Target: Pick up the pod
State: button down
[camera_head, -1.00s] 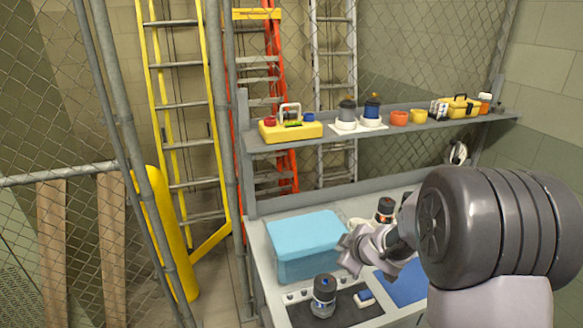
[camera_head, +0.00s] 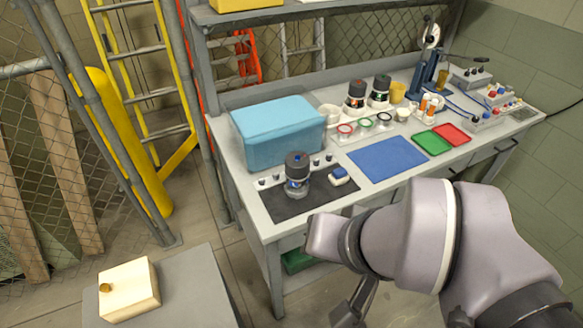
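I cannot tell for sure which item is the pod. A clear canister with a dark cap (camera_head: 297,176) stands upright on the black mat (camera_head: 330,203) at the front left of the bench. Two similar dark-capped canisters, one with a red band (camera_head: 356,96) and one with a green band (camera_head: 380,91), stand farther back. My gripper (camera_head: 347,316) is low in front of the bench, at the bottom edge of the view. It is partly cut off and dark, so its opening is unclear. It is well apart from the canisters.
A blue box (camera_head: 277,132) stands behind the near canister. A small blue-and-white block (camera_head: 339,176) lies to its right. A blue mat (camera_head: 388,159) and green (camera_head: 432,142) and red (camera_head: 451,134) trays lie farther right. A pale box (camera_head: 128,290) sits on a grey surface at lower left.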

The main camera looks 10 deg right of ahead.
aim_at(295, 188)
jog(key=i+l+u, duration=0.2)
jog(key=u, duration=0.15)
jog(key=i+l+u, duration=0.15)
jog(key=u, duration=0.2)
jog(key=i+l+u, duration=0.15)
jog(key=l+u, duration=0.2)
